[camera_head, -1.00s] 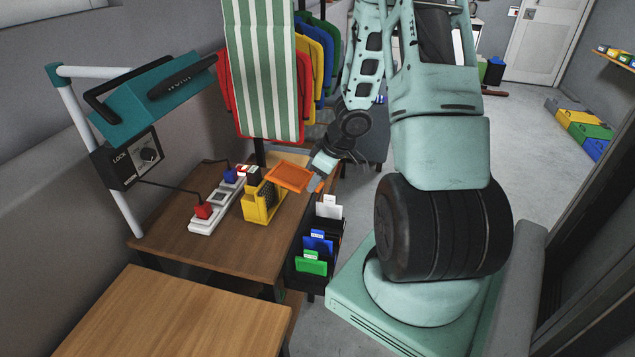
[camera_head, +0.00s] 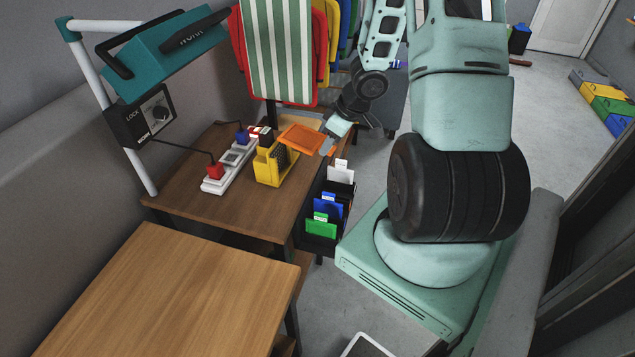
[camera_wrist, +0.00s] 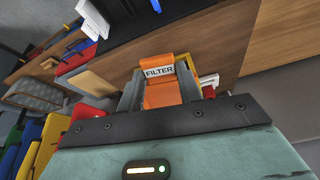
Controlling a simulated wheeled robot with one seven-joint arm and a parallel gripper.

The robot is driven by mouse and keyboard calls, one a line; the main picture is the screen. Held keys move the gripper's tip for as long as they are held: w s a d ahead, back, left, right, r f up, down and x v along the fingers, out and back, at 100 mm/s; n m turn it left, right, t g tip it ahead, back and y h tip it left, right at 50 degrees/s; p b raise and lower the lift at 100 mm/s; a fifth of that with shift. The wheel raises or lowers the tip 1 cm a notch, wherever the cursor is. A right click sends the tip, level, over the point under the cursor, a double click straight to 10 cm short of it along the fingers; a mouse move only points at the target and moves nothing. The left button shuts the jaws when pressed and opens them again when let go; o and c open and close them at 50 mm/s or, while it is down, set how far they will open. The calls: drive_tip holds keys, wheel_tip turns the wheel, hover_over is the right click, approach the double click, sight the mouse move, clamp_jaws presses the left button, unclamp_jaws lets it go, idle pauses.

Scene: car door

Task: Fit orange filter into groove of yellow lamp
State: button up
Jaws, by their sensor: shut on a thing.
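The orange filter (camera_head: 305,140) is a flat plate held in the air just right of the yellow lamp (camera_head: 272,175). Its left edge overlaps the lamp's upper right side in the head view; I cannot tell whether they touch. The lamp stands on the brown table with a dark grille on its face. The groove is not clear to see. My gripper (camera_head: 328,145) is shut on the filter's right end. In the wrist view the filter's tab (camera_wrist: 160,80), labelled FILTER, sits between the two fingers.
A white power strip (camera_head: 228,170) with a red plug (camera_head: 215,171) and a blue plug (camera_head: 242,136) lies left of the lamp. A black rack of folders (camera_head: 322,232) hangs at the table's right edge. A striped cloth (camera_head: 277,50) and coloured garments hang behind.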

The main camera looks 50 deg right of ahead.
wheel_tip(320, 180, down, 14)
drive_tip(key=b, duration=0.7)
drive_tip(key=shift+b, duration=0.4)
drive_tip(key=shift+f, duration=0.15)
drive_tip(key=shift+f, duration=0.15)
drive_tip(key=o, duration=1)
drive_tip(key=shift+o, duration=0.2)
drive_tip(key=shift+b, duration=0.45)
